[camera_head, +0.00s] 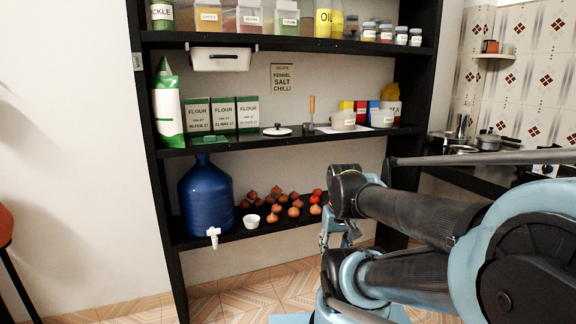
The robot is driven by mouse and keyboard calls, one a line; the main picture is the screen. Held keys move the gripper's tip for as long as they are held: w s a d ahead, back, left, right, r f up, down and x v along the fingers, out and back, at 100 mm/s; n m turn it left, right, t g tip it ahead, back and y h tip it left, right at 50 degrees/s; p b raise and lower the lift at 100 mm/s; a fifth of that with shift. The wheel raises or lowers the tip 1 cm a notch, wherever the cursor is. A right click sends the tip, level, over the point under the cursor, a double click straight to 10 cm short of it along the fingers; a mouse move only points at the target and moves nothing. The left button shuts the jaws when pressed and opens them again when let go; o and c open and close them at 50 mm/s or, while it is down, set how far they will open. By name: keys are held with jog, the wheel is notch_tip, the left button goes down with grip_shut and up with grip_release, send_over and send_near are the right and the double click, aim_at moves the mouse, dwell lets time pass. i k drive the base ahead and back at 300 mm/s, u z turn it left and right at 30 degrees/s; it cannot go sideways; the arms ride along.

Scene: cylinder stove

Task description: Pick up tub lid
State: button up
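A round white lid (277,131) with a dark knob lies flat on the middle shelf, right of the flour packs. It looks like a lid, but I cannot tell for sure that it is the tub lid. A flat green piece (208,138) lies at the shelf's front edge, left of it. Two pale tubs, one left (343,120) and one right (382,118), stand further right on the same shelf. My gripper (336,240) hangs low in front of the bottom shelf, below and right of the white lid, touching none of these. Its fingers are small and partly hidden by my arm.
Flour packs (223,115) and a small dark pestle or grinder with a wooden handle (310,113) flank the lid. A blue water jug (206,197) and several onions (283,205) occupy the bottom shelf. The black shelf post (160,180) rises left; a counter with pots (458,138) is right.

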aim_at(277, 131)
jog(key=k, duration=1.15)
jog(key=z, duration=0.8)
jog(key=i, duration=1.4)
jog(key=u, duration=0.35)
